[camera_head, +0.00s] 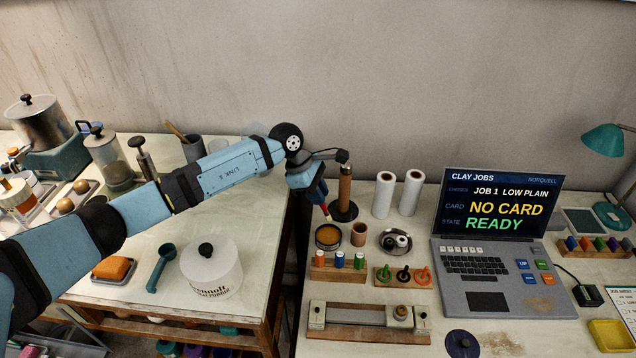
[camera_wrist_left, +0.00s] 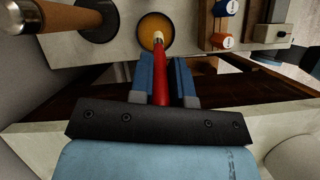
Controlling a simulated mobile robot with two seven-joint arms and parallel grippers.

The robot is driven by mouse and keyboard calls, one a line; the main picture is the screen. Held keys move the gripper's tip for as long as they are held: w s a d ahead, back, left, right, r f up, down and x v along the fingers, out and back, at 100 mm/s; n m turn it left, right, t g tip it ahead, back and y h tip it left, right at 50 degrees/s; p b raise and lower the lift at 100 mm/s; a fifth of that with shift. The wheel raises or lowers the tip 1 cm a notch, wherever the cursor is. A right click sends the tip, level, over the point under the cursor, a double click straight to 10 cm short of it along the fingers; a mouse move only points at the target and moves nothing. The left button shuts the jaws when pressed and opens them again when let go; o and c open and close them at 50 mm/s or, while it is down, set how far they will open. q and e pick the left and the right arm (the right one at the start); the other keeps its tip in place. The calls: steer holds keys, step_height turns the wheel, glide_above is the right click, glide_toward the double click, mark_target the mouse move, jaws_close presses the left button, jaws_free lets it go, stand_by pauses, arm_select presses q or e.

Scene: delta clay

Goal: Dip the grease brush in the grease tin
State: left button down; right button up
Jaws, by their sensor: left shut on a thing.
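My left gripper (camera_head: 318,192) is shut on the grease brush (camera_head: 326,212). The brush has a red handle and a pale tip that points down. In the left wrist view the red handle (camera_wrist_left: 161,88) runs between the blue fingers. The grease tin (camera_head: 328,237) is a round, dark-rimmed, open tin with orange-brown grease, on the right table. The brush tip appears a little above the tin in the head view. In the left wrist view the tip overlaps the tin (camera_wrist_left: 149,22); I cannot tell whether it touches the grease. My right gripper is not in view.
A wooden post on a dark base (camera_head: 345,190) stands just behind the tin. A small brown cup (camera_head: 359,235) and a metal dish (camera_head: 395,240) are to its right. A wooden rack with coloured spools (camera_head: 338,270) is in front. A gap separates the two tables.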

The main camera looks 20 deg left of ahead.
arm_select(q)
steer(key=shift+w+f+n, duration=0.15)
steer(key=shift+f+n, duration=0.1)
steer(key=shift+n, duration=0.15)
steer(key=shift+f, duration=0.25)
steer(key=shift+f+b, duration=1.25)
steer(key=shift+f, duration=1.4)
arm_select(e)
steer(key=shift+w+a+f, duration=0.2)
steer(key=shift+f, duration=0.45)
arm_select(q)
steer(key=shift+f, duration=0.1)
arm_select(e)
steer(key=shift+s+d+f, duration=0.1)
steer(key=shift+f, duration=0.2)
arm_select(q)
steer(key=shift+f+b, duration=0.45)
steer(key=shift+b, duration=0.05)
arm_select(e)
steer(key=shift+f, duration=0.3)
arm_select(q)
steer(key=shift+f, duration=0.1)
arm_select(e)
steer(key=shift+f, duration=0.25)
arm_select(q)
steer(key=shift+r+p, duration=1.3)
steer(key=shift+r, duration=2.25)
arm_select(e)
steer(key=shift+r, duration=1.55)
